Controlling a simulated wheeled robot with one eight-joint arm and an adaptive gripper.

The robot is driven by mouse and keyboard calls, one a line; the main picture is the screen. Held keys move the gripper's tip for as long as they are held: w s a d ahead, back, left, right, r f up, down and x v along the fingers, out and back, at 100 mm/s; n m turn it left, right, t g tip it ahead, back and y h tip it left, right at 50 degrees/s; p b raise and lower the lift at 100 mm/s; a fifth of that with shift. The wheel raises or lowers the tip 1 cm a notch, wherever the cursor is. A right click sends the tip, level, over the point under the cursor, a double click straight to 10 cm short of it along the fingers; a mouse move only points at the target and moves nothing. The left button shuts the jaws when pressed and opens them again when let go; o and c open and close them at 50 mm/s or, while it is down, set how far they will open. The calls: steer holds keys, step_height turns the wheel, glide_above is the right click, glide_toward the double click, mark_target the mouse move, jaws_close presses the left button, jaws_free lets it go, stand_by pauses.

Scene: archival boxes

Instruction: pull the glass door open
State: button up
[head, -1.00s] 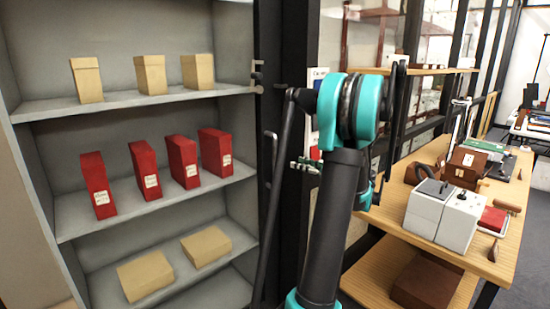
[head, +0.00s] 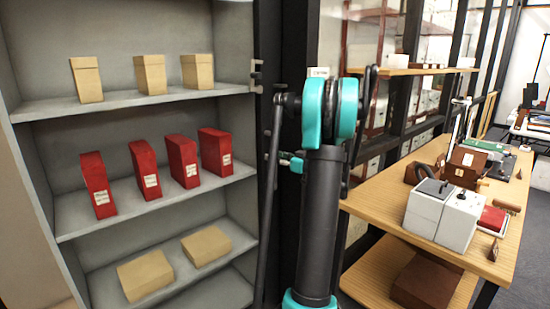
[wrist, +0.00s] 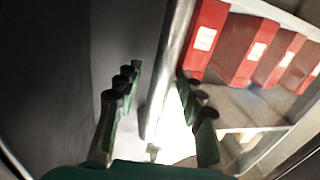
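A grey vertical bar (wrist: 168,75), which looks like the door's edge or handle, stands in the wrist view. My gripper (wrist: 160,73) is open, with green fingers on either side of the bar; the fingers look apart from it. In the head view a small part of my gripper (head: 291,162) shows beside the dark upright, mostly hidden behind my arm. The glass door itself is hard to make out; I cannot tell how far it is open. The cabinet's dark frame (head: 268,110) stands right of the shelves.
Red boxes (head: 146,170) stand on the middle shelf (head: 85,222), tan boxes (head: 150,74) above and flat tan boxes (head: 145,274) below. A wooden table (head: 390,200) at right holds a white device (head: 428,212). A dark panel (wrist: 60,70) fills the wrist view's left.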

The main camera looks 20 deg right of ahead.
jaws_close()
stand_by(0.4)
